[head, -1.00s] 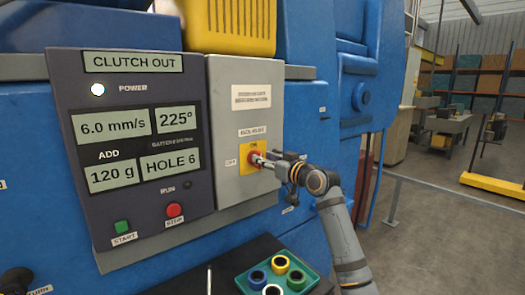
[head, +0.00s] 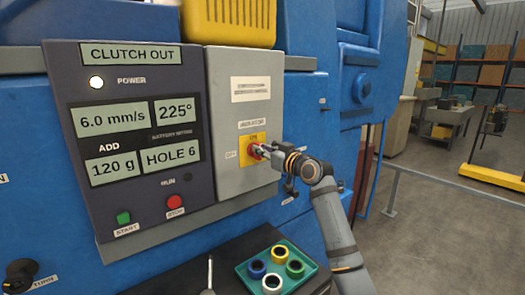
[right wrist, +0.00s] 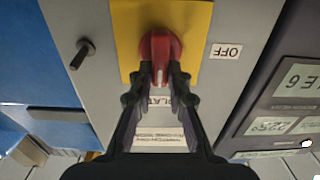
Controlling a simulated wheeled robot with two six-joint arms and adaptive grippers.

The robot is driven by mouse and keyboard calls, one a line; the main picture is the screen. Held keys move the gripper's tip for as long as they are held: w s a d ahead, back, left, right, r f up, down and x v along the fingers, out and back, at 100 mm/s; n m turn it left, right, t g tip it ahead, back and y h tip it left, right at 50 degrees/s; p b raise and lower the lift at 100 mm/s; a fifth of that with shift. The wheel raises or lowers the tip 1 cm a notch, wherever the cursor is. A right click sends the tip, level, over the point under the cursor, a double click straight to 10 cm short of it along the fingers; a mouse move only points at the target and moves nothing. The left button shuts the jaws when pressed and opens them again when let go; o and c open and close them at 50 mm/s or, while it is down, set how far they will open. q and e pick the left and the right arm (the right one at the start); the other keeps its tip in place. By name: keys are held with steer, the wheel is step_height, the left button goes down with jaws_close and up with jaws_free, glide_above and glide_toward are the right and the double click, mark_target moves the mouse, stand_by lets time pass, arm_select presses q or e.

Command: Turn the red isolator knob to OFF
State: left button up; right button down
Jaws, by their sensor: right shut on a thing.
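The red isolator knob (head: 254,151) sits on a yellow plate (head: 253,138) on the grey box, right of the dark control panel. In the right wrist view the red knob (right wrist: 160,52) has a pale mark on the side facing the fingers. My right gripper (right wrist: 162,74) is shut on it, one dark finger on each side. In the head view my right gripper (head: 263,151) reaches the knob from the right and partly hides it. The OFF label (right wrist: 226,51) is beside the yellow plate, to the right in the wrist view and left of the knob in the head view. My left gripper is not in view.
The control panel (head: 134,190) has green START (head: 123,218) and red STOP (head: 174,201) buttons. A teal tray (head: 300,283) with several coloured rings stands below on a dark surface. A dark bolt-like handle (right wrist: 82,54) sticks out beside the knob in the wrist view.

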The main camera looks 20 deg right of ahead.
steer(key=shift+s+a+f+n+b, duration=0.1)
steer(key=shift+a+f+n+b, duration=0.2)
steer(key=shift+n+b, duration=2.1)
steer(key=shift+s+a+f+n+b, duration=0.2)
steer(key=shift+n+b, duration=1)
steer(key=shift+n, duration=2.35)
steer(key=shift+w+a+f+n+b, duration=0.1)
steer(key=shift+a+f+n+b, duration=0.2)
steer(key=shift+n+b, duration=2.1)
steer(key=shift+d+f+n+p, duration=0.1)
steer(key=shift+n+p, duration=0.45)
steer(key=shift+n, duration=0.2)
steer(key=c, duration=1.3)
jaws_free()
steer(key=v, duration=1.2)
